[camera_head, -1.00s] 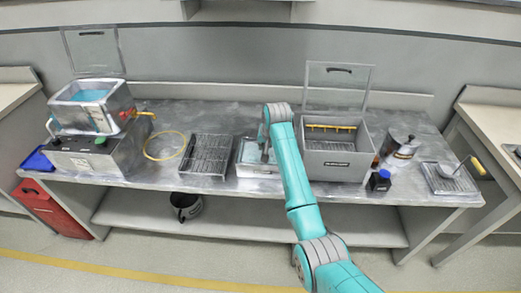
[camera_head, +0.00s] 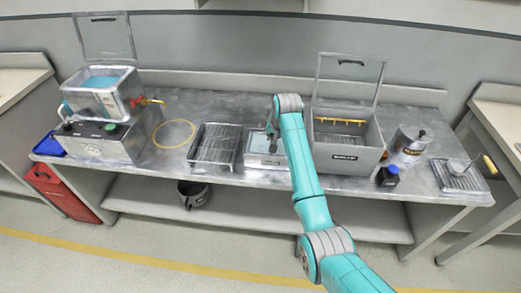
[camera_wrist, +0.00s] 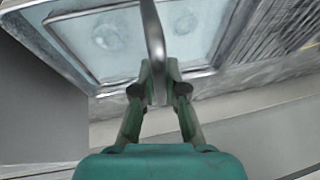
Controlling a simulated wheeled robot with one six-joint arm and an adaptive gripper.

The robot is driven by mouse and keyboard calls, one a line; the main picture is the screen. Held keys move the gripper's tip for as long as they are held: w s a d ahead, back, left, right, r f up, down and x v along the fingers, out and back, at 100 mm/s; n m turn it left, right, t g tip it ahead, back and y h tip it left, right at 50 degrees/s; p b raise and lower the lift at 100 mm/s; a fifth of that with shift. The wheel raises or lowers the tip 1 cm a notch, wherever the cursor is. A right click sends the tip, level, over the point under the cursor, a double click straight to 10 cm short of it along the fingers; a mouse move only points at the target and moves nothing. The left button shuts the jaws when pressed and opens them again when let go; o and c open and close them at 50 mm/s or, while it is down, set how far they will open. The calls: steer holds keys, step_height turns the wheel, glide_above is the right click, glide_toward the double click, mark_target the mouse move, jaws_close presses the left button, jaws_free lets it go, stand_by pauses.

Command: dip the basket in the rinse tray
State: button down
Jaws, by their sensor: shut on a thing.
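The rinse tray (camera_head: 262,161) is a shallow pale metal tray at the middle of the bench; it also fills the top of the wrist view (camera_wrist: 120,58), with two pale round marks on its floor. My gripper (camera_head: 272,136) is over the tray. In the wrist view my gripper (camera_wrist: 160,92) is shut on a thin grey curved piece, apparently the basket's handle (camera_wrist: 152,30). The basket's body cannot be made out behind the arm and fingers. I cannot tell whether it touches the tray's floor.
A wire rack (camera_head: 214,147) stands left of the tray, and an open-lidded grey bin (camera_head: 345,158) close on its right. A tank with blue liquid (camera_head: 101,97) sits far left beside a yellow ring (camera_head: 174,134). A canister (camera_head: 408,146) and blue-capped bottle (camera_head: 388,176) stand right.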

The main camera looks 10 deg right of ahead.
steer(key=shift+r, duration=4.4)
steer(key=shift+r, duration=0.1)
step_height(320, 180, up, 4)
steer(key=shift+f, duration=0.1)
